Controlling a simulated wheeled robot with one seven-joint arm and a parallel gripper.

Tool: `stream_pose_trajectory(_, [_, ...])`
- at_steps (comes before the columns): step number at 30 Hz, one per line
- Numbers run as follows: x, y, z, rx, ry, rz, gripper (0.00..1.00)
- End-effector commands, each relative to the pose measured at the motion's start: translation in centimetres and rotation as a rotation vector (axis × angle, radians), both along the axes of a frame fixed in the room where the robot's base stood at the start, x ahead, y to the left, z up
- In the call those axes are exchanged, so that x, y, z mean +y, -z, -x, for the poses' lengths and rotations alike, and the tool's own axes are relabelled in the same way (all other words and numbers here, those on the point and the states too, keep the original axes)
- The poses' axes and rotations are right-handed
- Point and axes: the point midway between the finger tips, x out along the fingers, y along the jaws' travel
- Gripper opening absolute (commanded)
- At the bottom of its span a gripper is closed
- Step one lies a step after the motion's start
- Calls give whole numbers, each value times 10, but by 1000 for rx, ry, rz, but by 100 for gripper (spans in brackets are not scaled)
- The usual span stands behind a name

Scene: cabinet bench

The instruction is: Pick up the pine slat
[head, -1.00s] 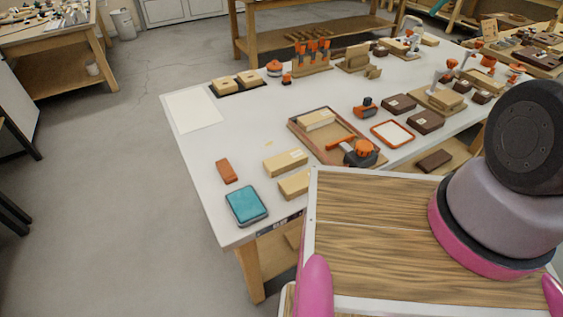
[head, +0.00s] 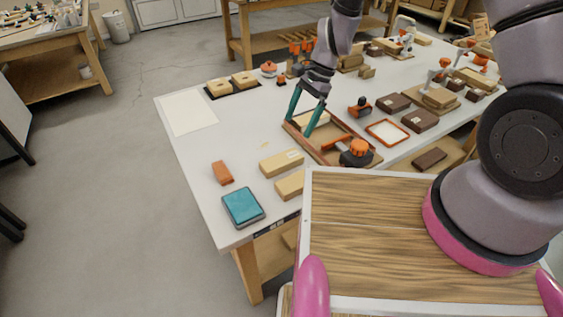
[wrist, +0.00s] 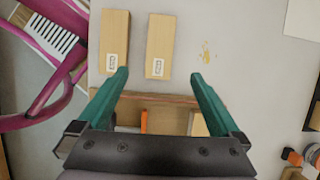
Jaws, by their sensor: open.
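Pale wooden slats show in several places, and I cannot tell from looks which is the pine slat. One slat (head: 323,119) lies in the wooden tray (head: 302,144), partly hidden by a finger; its end shows in the wrist view (wrist: 199,125). Two more labelled slats (head: 281,163) (head: 290,185) lie side by side in front of the tray, and also show in the wrist view (wrist: 115,42) (wrist: 160,46). My gripper (head: 300,125) is open and empty, pointing down over the tray's left end. Its teal fingers (wrist: 160,76) straddle the tray edge in the wrist view.
An orange-and-black tool (head: 357,152) sits in the tray. A teal-topped box (head: 243,207) and an orange block (head: 222,173) are near the front left edge. An orange-framed panel (head: 387,132) and dark boxes (head: 420,120) lie to the right. A white sheet (head: 190,115) covers the back left.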

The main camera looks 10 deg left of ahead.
Motion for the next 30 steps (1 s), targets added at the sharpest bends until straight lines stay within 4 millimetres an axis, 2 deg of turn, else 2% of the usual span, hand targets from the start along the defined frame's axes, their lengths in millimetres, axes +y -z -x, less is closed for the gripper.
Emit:
stream_pose_trajectory(12, [19,59,18,34,19,14,100])
stream_pose_trajectory(19, [25,75,22,31,18,14,100])
stream_pose_trajectory(27, [41,110,27,32,17,14,100])
stream_pose_trajectory(30, [43,116,28,31,18,14,100])
